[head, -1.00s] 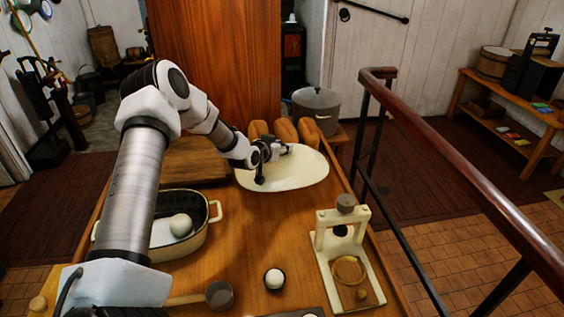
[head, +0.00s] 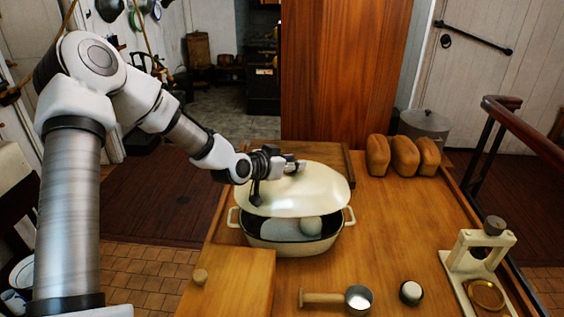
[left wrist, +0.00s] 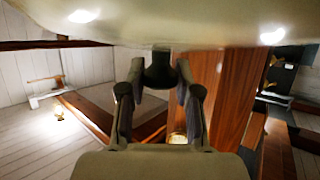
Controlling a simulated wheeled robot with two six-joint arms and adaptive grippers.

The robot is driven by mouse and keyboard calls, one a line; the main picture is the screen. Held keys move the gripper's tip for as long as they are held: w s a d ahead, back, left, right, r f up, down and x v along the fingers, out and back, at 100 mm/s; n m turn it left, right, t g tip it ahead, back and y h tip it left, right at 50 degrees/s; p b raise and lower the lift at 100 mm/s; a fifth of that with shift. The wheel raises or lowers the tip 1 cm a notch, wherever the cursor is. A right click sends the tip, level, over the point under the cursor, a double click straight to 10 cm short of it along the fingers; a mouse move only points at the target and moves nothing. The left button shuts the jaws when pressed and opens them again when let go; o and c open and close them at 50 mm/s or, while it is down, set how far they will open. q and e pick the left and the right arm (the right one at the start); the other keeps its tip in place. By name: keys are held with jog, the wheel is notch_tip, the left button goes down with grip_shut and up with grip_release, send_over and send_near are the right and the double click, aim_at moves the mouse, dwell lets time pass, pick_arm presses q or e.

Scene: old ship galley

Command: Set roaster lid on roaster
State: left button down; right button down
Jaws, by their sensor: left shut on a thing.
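The cream oval roaster lid (head: 300,190) hangs tilted above the back part of the roaster. My left gripper (head: 292,166) is shut on the lid's knob, and in the left wrist view the gripper (left wrist: 160,95) has its fingers around the dark knob under the pale lid (left wrist: 200,22). The cream roaster (head: 296,246) with two side handles stands on the wooden table. Its front opening shows a pale round item (head: 311,226) and a greyish shape inside. The lid hides the back of the roaster, and I cannot tell whether it touches the rim. My right gripper is not in view.
A small pan (head: 357,298) with a wooden handle and a dark cup with a white top (head: 411,292) stand in front. A cream press stand (head: 480,255) is at right. Several loaves (head: 403,156) sit at the back right. The table right of the roaster is clear.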

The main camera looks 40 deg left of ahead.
pick_arm(q)
jog(key=shift+s+a, duration=0.2)
jog(key=shift+s, duration=0.15)
jog(key=shift+w+d+f+b, duration=0.3)
jog(key=shift+f+b, duration=0.15)
jog(key=shift+f, duration=0.1)
jog(key=shift+w+d+f+b, duration=0.2)
jog(key=shift+d+f+b, duration=0.05)
jog(key=shift+f+b, duration=0.25)
jog(key=f+b, duration=0.2)
jog(key=f, duration=0.1)
jog(key=f+b, duration=0.1)
jog(key=shift+s+a+f+b, duration=0.2)
jog(key=shift+a+f+b, duration=0.05)
jog(key=shift+f+b, duration=0.15)
jog(key=shift+w+d+f+b, duration=0.1)
jog(key=shift+w+f+b, duration=0.05)
jog(key=shift+f+b, duration=0.2)
jog(key=shift+r, duration=0.1)
jog(key=shift+f, duration=0.45)
jog(key=shift+f, duration=0.1)
